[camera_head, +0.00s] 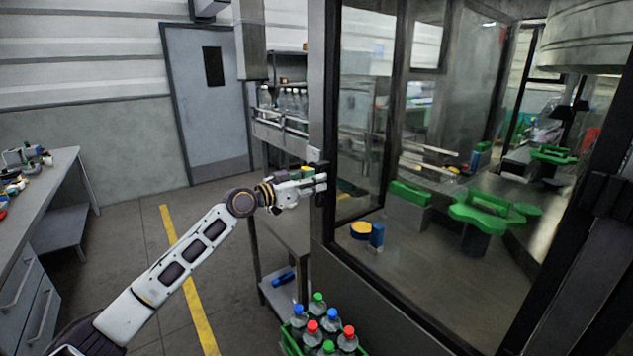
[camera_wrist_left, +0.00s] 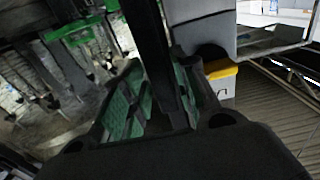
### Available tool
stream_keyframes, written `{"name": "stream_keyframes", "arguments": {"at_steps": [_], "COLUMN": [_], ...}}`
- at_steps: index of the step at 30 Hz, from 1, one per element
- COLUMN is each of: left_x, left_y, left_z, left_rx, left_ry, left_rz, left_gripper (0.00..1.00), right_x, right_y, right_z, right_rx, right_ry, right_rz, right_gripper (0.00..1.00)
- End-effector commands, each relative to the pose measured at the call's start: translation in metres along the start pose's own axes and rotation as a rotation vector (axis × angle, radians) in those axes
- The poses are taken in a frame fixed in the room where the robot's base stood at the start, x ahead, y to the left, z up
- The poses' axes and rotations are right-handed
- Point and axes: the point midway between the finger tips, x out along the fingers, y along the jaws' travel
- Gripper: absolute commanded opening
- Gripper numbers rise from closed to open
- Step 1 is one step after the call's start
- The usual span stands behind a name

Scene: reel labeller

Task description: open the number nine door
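A glass door (camera_head: 361,110) in a dark frame stands on the near side of the machine enclosure; I cannot read a number on it. My left gripper (camera_head: 322,184) is at a dark handle (camera_head: 319,199) on the steel post side of this door. In the left wrist view, the green-padded fingers (camera_wrist_left: 158,100) stand apart on either side of a dark upright bar (camera_wrist_left: 150,45). The bar lies between them, and I cannot tell whether either pad touches it. The gripper hides part of the handle in the head view. My right gripper is not in view.
A green crate (camera_head: 288,343) of bottles with coloured caps stands low in front of the enclosure. Green machine parts (camera_head: 490,212) sit inside behind the glass. A workbench (camera_head: 40,190) is at the left. The floor (camera_head: 125,235) between is clear.

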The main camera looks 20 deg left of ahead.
Motion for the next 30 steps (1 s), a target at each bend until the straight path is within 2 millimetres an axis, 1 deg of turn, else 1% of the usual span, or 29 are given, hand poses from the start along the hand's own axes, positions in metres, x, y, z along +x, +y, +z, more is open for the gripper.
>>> {"name": "stream_keyframes", "arguments": {"at_steps": [5,9,11,12,23,30], "left_x": [0.0,0.0,0.0001,0.0001,0.0012,0.0089], "left_y": [0.0,0.0,0.0,0.0,0.0004,0.0029], "left_z": [-0.0001,0.0,0.0,0.0,-0.0001,-0.0003], "left_rx": [0.0,0.0,0.0,0.0,0.0,0.0], "left_ry": [0.0,0.0,0.0,0.0,0.0,0.0], "left_rz": [0.0,0.0,0.0,0.0,0.0,0.0], "left_gripper": [0.27,0.09,0.02,0.0,0.0,0.0], "right_x": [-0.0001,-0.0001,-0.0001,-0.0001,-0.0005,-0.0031], "right_y": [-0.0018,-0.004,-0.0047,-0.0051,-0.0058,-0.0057], "right_z": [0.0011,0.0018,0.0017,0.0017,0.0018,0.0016], "right_rx": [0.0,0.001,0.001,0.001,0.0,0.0], "right_ry": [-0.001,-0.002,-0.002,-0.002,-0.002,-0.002], "right_rz": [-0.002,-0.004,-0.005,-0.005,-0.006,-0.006], "right_gripper": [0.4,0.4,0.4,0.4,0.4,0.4]}}
